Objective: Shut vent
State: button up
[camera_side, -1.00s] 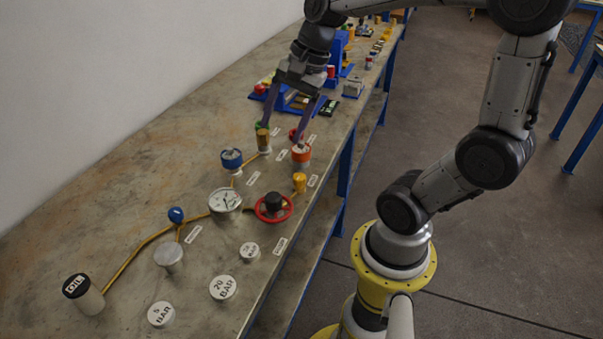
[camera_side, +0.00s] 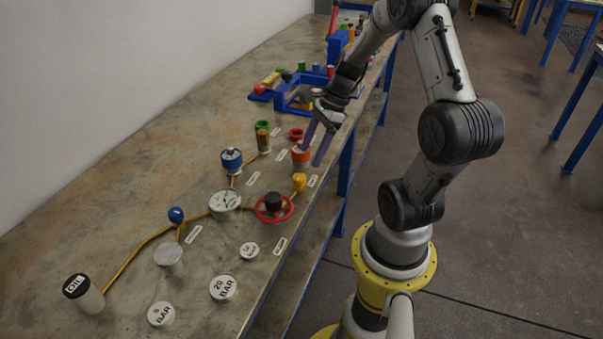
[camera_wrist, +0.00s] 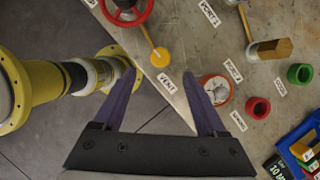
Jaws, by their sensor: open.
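The vent's yellow knob (camera_side: 299,182) stands near the front edge of the bench, beside the red handwheel (camera_side: 274,207). In the wrist view the yellow knob (camera_wrist: 160,57) lies just beyond the fingertips, roughly between their lines, with the VENT label (camera_wrist: 166,88) beside it. A yellow pipe joins it to the handwheel side. My gripper (camera_side: 312,156) is open and empty, its purple fingers pointing down by the bench edge, close to the orange-topped vessel (camera_side: 301,157). In the wrist view my gripper (camera_wrist: 159,74) has its fingers spread wide. Whether the vent is open or shut I cannot tell.
The orange-topped vessel (camera_wrist: 216,88) sits right beside one finger. A gauge (camera_side: 225,203), blue-topped vessel (camera_side: 231,160) and brass piece (camera_side: 263,139) stand behind. Red (camera_wrist: 258,107) and green (camera_wrist: 300,73) rings lie nearby. Weights marked in bar lie at the front.

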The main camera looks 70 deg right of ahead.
aim_at(300, 176)
jog(key=x, duration=0.7)
jog(key=shift+w+a+f, duration=0.1)
jog(key=shift+w+f, duration=0.05)
jog(key=shift+f, duration=0.2)
grip_shut()
